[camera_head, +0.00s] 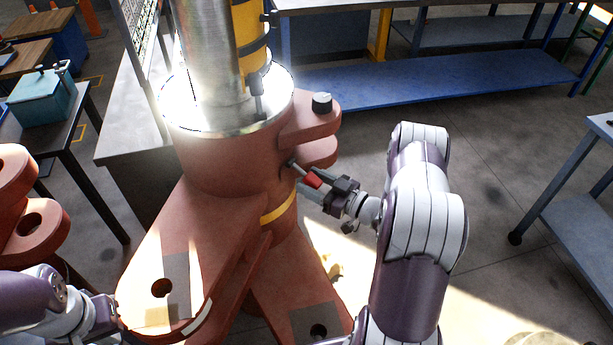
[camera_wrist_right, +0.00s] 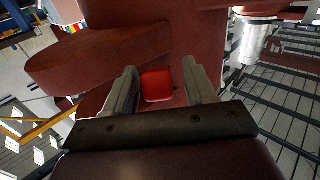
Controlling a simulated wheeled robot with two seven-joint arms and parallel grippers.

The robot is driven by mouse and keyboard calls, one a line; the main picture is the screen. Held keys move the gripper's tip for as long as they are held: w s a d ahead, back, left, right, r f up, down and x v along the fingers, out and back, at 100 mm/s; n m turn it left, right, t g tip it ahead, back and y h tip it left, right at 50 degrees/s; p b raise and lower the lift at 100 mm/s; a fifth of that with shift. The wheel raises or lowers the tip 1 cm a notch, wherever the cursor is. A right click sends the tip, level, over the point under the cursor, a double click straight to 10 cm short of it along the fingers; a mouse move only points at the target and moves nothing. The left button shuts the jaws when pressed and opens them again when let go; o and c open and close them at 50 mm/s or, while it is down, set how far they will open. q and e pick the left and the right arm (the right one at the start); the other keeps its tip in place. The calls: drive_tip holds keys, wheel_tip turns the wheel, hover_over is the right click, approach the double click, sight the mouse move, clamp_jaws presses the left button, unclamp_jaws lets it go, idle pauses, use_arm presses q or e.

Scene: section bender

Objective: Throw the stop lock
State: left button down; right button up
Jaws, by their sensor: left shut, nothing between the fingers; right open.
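The stop lock shows as a short metal rod with a red grip (camera_head: 313,180), sticking out of the side of the red-brown bender body (camera_head: 225,160). My right gripper (camera_head: 318,186) is open, with its fingers on either side of the red grip. In the right wrist view the red grip (camera_wrist_right: 157,85) sits between the two grey fingers, with a gap visible on at least the right side. Whether a finger touches it I cannot tell. My left gripper (camera_head: 108,312) is shut and empty at the lower left, beside the bender's lower flange.
A bright steel column (camera_head: 208,50) rises from the bender's top. Lugs (camera_head: 318,125) jut out just above the red grip. A blue-shelved bench (camera_head: 440,82) stands behind, and a grey cart (camera_head: 580,165) is at the right. The floor between is clear.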

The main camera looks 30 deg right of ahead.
sight(302, 170)
drive_tip(key=shift+x, duration=1.1)
drive_tip(key=shift+d, duration=0.1)
drive_tip(key=shift+c, duration=0.3)
clamp_jaws()
drive_tip(key=shift+r+p, duration=0.25)
drive_tip(key=shift+p, duration=0.3)
drive_tip(key=r+g+h+p, duration=0.1)
drive_tip(key=g+p, duration=0.1)
drive_tip(key=p, duration=0.3)
drive_tip(key=r+g+h+p, duration=0.2)
drive_tip(key=g+p, duration=0.1)
drive_tip(key=p, duration=0.1)
drive_tip(key=r+g+h+p, duration=0.1)
drive_tip(key=g+p, duration=0.1)
drive_tip(key=p, duration=0.3)
drive_tip(key=shift+s+d+r+g+p, duration=0.15)
drive_tip(key=shift+s+d+g+p, duration=0.15)
drive_tip(key=shift+s+g, duration=0.1)
drive_tip(key=shift+w+g+h+p, duration=0.1)
drive_tip(key=shift+g+h+p, duration=0.45)
drive_tip(key=shift+p, duration=0.35)
